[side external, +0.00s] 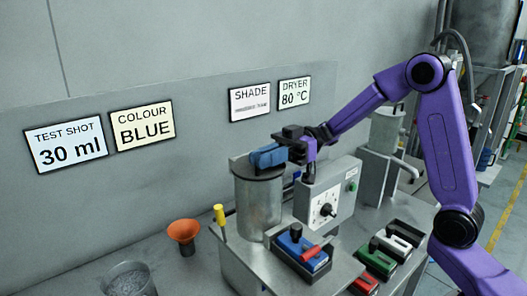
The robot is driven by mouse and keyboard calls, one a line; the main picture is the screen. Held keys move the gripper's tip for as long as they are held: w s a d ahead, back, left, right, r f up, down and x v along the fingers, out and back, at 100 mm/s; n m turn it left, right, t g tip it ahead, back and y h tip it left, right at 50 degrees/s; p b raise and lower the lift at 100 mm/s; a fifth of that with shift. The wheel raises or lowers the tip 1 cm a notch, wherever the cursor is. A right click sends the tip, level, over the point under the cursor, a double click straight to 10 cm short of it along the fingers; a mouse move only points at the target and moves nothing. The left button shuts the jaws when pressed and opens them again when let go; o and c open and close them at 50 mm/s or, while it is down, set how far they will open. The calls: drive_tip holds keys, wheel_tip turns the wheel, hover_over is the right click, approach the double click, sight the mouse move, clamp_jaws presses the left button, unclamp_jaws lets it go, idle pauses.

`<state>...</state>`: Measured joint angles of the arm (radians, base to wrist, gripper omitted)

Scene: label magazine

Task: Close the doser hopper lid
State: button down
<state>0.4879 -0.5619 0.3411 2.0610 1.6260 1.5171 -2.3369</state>
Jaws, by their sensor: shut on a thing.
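The blue parts and the wrist cover the right side of the hopper top, so the exact grip on the lid is hidden.
A control box with a dial (325,208) stands right of the hopper. Green (377,263) and red cartridges sit to the right. A yellow-handled tool (220,218), orange funnel (183,234) and metal cup (128,281) are left.

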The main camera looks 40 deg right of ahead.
drive_tip(key=shift+s+f, duration=0.1)
idle(0.4)
drive_tip(key=c, duration=1.2)
unclamp_jaws()
drive_tip(key=d, duration=1.7)
drive_tip(key=shift+d, duration=0.25)
